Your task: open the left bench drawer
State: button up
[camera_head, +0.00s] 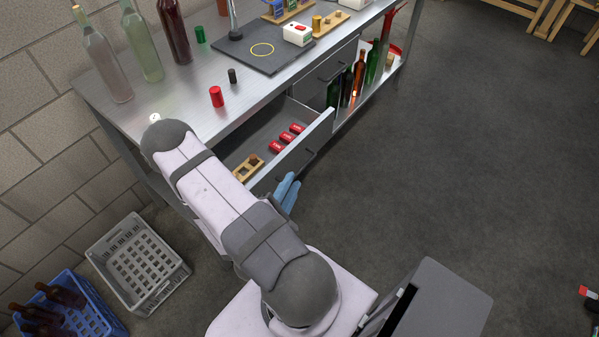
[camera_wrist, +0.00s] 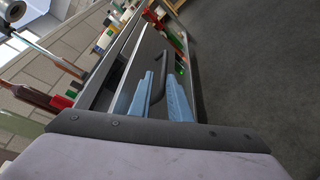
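The left bench drawer (camera_head: 304,143) is pulled well out from the bench in the head view, its inside showing. Its grey front also shows in the wrist view (camera_wrist: 148,48). Its dark bar handle (camera_wrist: 160,88) is on that front. My gripper (camera_head: 287,191) is at the drawer front, partly hidden by my arm in the head view. In the wrist view its blue fingers (camera_wrist: 159,98) stand apart with the handle between them. A gap shows between the fingers; I cannot tell whether either touches the bar.
The drawer holds red pieces (camera_head: 287,138) and a small wooden rack (camera_head: 246,168). The right drawer (camera_head: 330,71) is shut. Bottles (camera_head: 360,75) stand on the lower shelf. A grey crate (camera_head: 138,262) and a blue crate (camera_head: 98,318) stand left. The floor (camera_head: 450,150) right of the bench is clear.

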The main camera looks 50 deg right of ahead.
aim_at(298, 174)
jog(key=shift+f, duration=0.4)
jog(key=shift+d, duration=0.1)
jog(key=shift+m, duration=0.3)
jog(key=shift+p+x, duration=0.55)
jog(key=shift+x, duration=2.95)
jog(key=shift+s, duration=0.1)
jog(key=shift+c, duration=0.7)
grip_shut()
